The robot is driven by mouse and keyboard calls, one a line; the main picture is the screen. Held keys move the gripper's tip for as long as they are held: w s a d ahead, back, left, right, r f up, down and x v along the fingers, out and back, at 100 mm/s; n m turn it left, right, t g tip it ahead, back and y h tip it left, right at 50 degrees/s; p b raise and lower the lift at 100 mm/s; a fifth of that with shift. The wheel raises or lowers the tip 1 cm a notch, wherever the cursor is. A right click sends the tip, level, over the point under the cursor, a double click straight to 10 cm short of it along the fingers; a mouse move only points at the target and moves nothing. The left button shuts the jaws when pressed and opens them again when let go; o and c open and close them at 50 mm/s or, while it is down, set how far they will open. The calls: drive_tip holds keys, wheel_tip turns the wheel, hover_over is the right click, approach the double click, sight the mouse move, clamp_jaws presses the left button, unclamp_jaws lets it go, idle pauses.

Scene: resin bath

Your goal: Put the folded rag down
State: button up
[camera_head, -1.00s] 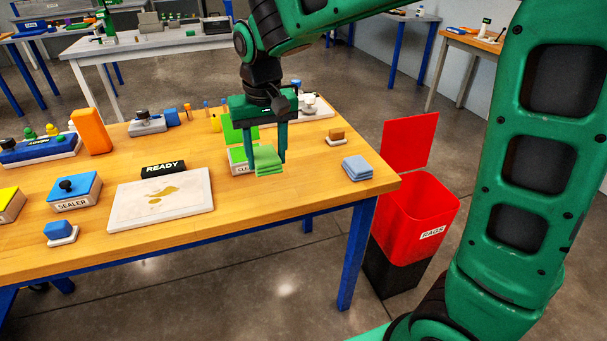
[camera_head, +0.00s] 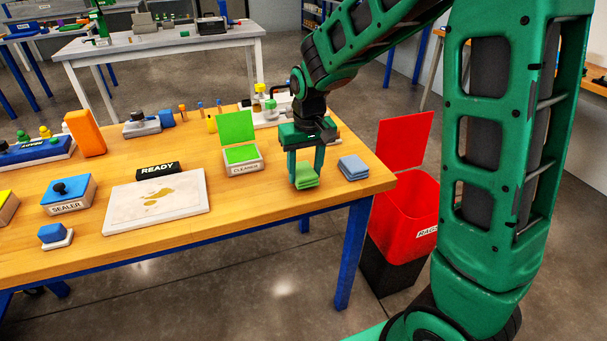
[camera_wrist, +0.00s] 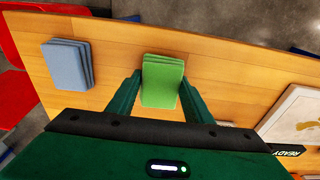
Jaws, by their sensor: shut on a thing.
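A folded green rag (camera_head: 306,175) is between the fingers of my gripper (camera_head: 305,170), which is shut on it. In the wrist view the green rag (camera_wrist: 162,80) sits between the two fingertips (camera_wrist: 162,85). The rag is at or just above the wooden table top (camera_head: 250,203); I cannot tell if it touches. A folded blue-grey rag (camera_head: 353,167) lies on the table just right of it, apart from it, and it also shows in the wrist view (camera_wrist: 68,65).
A box marked CLEANER (camera_head: 245,168) with its green lid up stands left of my gripper. A white panel with a brown stain (camera_head: 155,203) lies further left, by the READY sign (camera_head: 158,169). An open red RAGS bin (camera_head: 405,212) stands beyond the table's right edge.

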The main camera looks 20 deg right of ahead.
drive_tip(key=shift+f, duration=0.65)
drive_tip(key=shift+f, duration=0.15)
drive_tip(key=o, duration=1)
drive_tip(key=shift+d+f, duration=0.1)
drive_tip(key=shift+d, duration=0.1)
drive_tip(key=shift+s, duration=0.1)
